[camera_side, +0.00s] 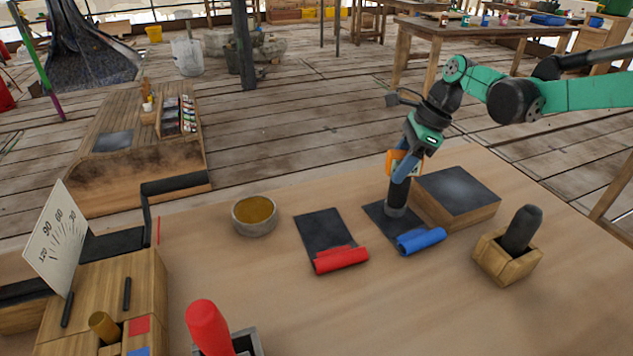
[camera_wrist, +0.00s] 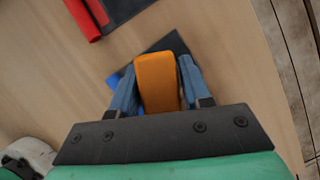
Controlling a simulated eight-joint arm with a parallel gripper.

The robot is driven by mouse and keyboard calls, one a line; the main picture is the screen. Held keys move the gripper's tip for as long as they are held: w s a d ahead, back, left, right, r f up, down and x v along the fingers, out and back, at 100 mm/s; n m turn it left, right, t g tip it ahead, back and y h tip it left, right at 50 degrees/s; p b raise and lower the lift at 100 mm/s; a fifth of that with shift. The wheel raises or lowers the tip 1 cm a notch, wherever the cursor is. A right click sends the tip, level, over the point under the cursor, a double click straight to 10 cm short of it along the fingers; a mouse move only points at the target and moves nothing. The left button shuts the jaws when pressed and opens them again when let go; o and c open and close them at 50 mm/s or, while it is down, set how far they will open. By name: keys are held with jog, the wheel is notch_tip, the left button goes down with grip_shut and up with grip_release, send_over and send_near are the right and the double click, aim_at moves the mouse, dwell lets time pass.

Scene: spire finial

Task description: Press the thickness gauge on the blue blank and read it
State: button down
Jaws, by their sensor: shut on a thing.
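The blue blank is a dark flat sheet (camera_side: 376,214) with a blue roll (camera_side: 421,240) along its near edge. My gripper (camera_side: 403,165) is above the sheet, shut on the gauge, which has an orange top and a black cylindrical body (camera_side: 397,196). The gauge is nearly upright and its foot appears to rest on the sheet; exact contact is hard to tell. In the wrist view the orange top (camera_wrist: 157,80) sits between my two blue fingers and hides much of the sheet. A pale scale board (camera_side: 57,238) with numbers stands at the left; I cannot make out a pointer reading.
A dark sheet (camera_side: 322,229) with a red roll lies left of the blue blank. A wooden block (camera_side: 455,196) stands close behind, right. A wooden holder (camera_side: 508,258) with a black handle is at right. A bowl (camera_side: 255,216) and a red handle (camera_side: 209,327) stand left.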

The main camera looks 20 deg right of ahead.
aim_at(398, 153)
jog(key=shift+f, duration=0.45)
dwell(1.1)
jog(key=shift+r, duration=2.5)
jog(key=shift+f, duration=0.2)
jog(key=shift+f, duration=2.15)
